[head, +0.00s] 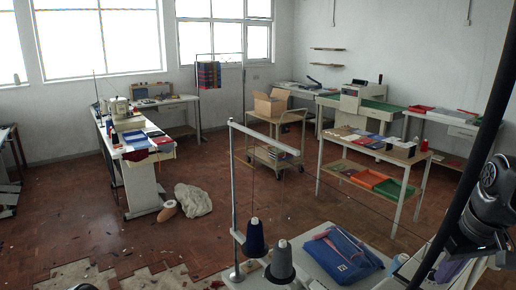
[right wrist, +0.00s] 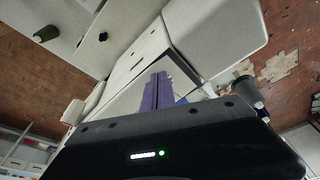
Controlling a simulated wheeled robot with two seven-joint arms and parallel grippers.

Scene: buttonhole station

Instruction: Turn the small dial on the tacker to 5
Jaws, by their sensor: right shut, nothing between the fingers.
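I cannot tell which part is the small dial, and no numbers are legible.
Thread cones, one dark blue (head: 255,238) and one grey (head: 281,263), stand by a metal thread post (head: 234,190). A folded blue cloth item (head: 341,254) lies on the near table. A trolley with a cardboard box (head: 270,103) stands beyond. Open floor lies left.

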